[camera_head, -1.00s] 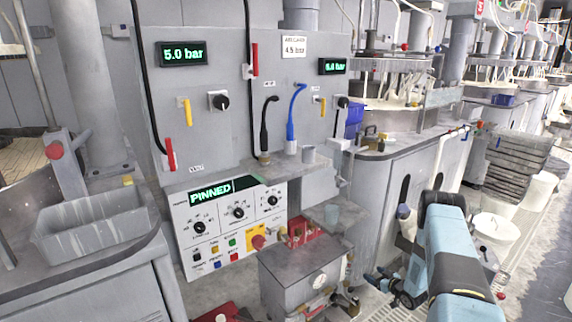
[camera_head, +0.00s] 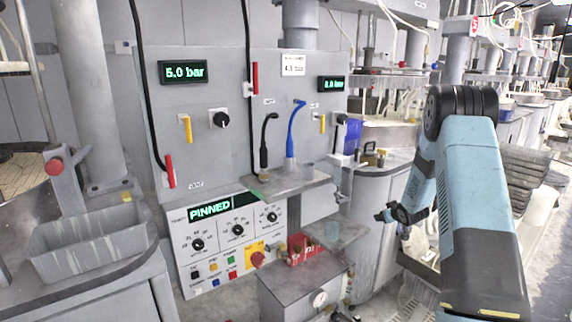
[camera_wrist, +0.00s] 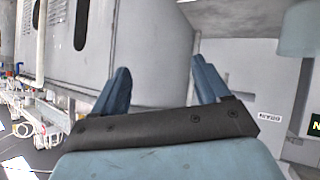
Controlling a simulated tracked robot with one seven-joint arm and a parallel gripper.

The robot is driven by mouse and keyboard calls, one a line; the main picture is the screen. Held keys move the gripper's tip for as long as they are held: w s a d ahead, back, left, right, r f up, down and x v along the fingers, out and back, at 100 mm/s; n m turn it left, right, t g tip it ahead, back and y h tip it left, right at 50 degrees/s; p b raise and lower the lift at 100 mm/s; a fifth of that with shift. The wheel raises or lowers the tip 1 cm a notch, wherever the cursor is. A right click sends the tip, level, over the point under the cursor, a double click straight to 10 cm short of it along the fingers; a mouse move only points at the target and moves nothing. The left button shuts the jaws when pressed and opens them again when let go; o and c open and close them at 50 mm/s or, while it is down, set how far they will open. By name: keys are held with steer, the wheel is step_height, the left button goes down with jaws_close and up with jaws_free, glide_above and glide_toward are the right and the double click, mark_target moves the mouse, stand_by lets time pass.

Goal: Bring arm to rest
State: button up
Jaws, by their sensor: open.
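My gripper (camera_head: 386,214) shows in the head view right of centre, at the end of my raised blue arm. It points left and stands in front of the grey cabinet side, to the right of the small shelf. The wrist view shows its two blue fingers (camera_wrist: 163,82) spread apart with nothing between them. My arm's elbow is high at the right and hides part of the machines behind it.
A control panel (camera_head: 236,236) reading "PINNED" is left of centre. A grey box (camera_head: 305,283) and a red holder (camera_head: 302,250) stand below the shelf (camera_head: 290,187). A grey bin (camera_head: 90,255) is at the left. Stacked dark trays (camera_head: 522,178) stand at the right.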

steer(key=s+a+r+m+g+h, duration=0.15)
steer(key=s+a+r, duration=0.25)
steer(key=s+r, duration=0.8)
steer(key=s+a+r+m+g+h, duration=0.1)
steer(key=s+a+r+m, duration=0.15)
steer(key=s+r, duration=0.95)
steer(key=s+a+r+g, duration=0.1)
steer(key=s+a+r, duration=0.1)
steer(key=s, duration=0.8)
steer(key=s+a+r+g+y, duration=0.1)
steer(key=s+a+r, duration=0.2)
steer(key=s, duration=0.7)
steer(key=s+a+r+g+y, duration=0.1)
steer(key=s+a+r, duration=0.2)
steer(key=s, duration=0.7)
steer(key=a, duration=0.2)
steer(key=shift+s+a, duration=0.35)
steer(key=shift+a, duration=0.05)
steer(key=shift+r, duration=0.1)
